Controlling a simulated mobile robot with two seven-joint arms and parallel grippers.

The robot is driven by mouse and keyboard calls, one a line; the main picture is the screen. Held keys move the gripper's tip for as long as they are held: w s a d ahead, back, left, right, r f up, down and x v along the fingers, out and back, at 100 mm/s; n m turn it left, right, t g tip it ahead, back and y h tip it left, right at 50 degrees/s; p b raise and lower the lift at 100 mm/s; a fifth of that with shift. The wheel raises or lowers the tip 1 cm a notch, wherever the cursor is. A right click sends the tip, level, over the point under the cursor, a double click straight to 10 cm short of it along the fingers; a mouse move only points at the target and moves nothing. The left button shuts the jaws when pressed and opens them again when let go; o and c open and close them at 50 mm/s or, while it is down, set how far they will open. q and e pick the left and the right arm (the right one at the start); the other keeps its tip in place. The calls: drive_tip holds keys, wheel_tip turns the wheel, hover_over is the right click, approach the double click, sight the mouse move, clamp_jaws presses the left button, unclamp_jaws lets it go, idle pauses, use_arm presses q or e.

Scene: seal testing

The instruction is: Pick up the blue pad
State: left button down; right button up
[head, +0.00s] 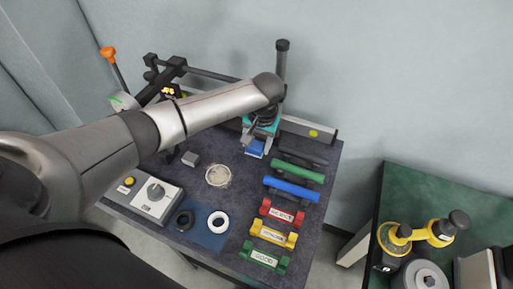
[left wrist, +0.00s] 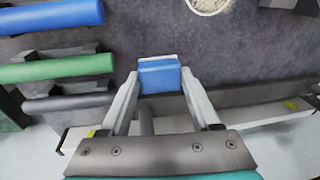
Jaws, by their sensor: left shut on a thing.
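The blue pad (head: 255,148) is a small blue block near the back of the dark work table. My left gripper (head: 259,138) reaches down to it from above and is shut on it. In the left wrist view the blue pad (left wrist: 160,76) sits between the two fingertips of my left gripper (left wrist: 160,82), with a pale edge showing at its top. Whether the pad touches the table cannot be told. My right gripper is not in view.
Black, green and blue bars (head: 292,189) lie right of the pad, with red, yellow and green labelled holders (head: 264,256) in front. A round pale dish (head: 218,176), a blue mat (head: 205,239) with two rings and a control box (head: 146,199) stand left. A grey rail (head: 309,129) runs behind.

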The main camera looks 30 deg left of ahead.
sight(257, 145)
use_arm(q)
wheel_tip(257, 145, up, 17)
drive_tip(key=p, duration=0.2)
drive_tip(key=shift+f, duration=0.2)
